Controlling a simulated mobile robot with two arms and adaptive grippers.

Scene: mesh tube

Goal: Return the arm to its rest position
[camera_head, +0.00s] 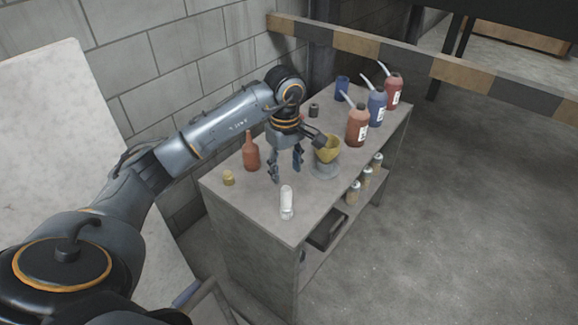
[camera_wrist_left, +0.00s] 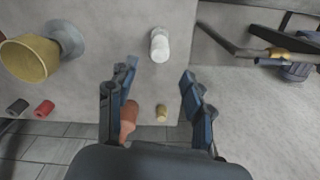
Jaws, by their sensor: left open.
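My left arm reaches in from the left in the head view. Its gripper (camera_head: 287,172) points down over the cabinet top (camera_head: 240,203) and is open, with nothing between its fingers. In the wrist view the two spread fingers of the left gripper (camera_wrist_left: 157,78) also show. A white tube (camera_head: 287,203) stands near the cabinet's front corner, just beyond the fingertips in the wrist view (camera_wrist_left: 159,45). A yellow cup (camera_head: 327,150) sits on a grey base (camera_head: 325,170), right of the gripper. My right gripper is not in view.
A reddish-brown bottle (camera_head: 251,152) and a small tan cap (camera_head: 228,178) stand left of the gripper. Several spouted bottles (camera_head: 358,127) stand at the back right. A striped barrier beam (camera_head: 400,55) runs behind the cabinet. A block wall (camera_head: 150,60) stands behind my arm.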

